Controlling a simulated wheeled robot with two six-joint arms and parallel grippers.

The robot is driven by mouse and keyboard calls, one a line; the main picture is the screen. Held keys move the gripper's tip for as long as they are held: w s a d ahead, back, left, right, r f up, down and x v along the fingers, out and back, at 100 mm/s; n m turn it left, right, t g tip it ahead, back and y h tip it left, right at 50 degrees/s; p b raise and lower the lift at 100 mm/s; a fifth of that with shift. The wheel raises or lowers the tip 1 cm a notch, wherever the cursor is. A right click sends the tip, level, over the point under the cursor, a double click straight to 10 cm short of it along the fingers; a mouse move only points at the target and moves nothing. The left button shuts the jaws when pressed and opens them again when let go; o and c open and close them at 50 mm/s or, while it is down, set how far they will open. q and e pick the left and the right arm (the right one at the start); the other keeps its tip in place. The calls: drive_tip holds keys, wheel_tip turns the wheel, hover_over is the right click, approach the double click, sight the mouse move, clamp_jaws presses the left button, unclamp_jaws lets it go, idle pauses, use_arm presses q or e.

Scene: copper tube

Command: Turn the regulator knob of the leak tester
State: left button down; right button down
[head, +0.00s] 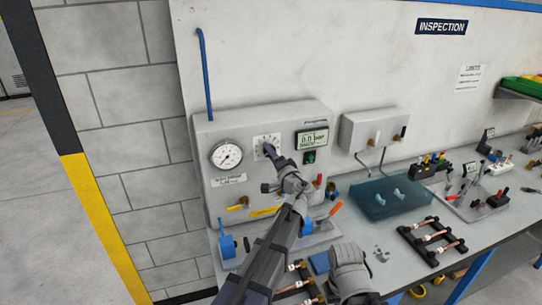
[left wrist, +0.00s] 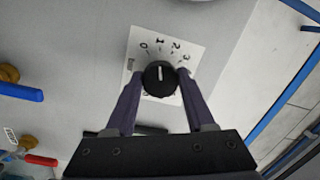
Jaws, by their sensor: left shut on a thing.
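The leak tester (head: 200,150) is a light grey box with a round gauge (head: 227,155), a small display (head: 312,137) and a green button. Its regulator knob (left wrist: 160,77) is black and round with a white pointer line, on a white plate (left wrist: 137,45) with a number scale. In the left wrist view the line points up, between marks 1 and 2. My left gripper (left wrist: 157,82) has one finger on each side of the knob and is shut on it. In the head view the left gripper (head: 268,150) hides most of the knob.
A blue pipe (head: 204,75) rises above the tester.

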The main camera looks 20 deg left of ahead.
use_arm(q)
drive_tip(key=m, duration=0.7)
drive_tip(key=shift+t+b, duration=0.35)
drive_tip(key=shift+t, duration=0.05)
drive_tip(key=shift+m+h, duration=0.3)
drive_tip(key=shift+c, duration=1.3)
unclamp_jaws()
drive_tip(key=v, duration=0.7)
drive_tip(key=shift+s+d+b, duration=0.25)
drive_tip(key=shift+s+b, duration=0.05)
drive_tip(key=shift+s, duration=0.05)
drive_tip(key=shift+f, duration=0.1)
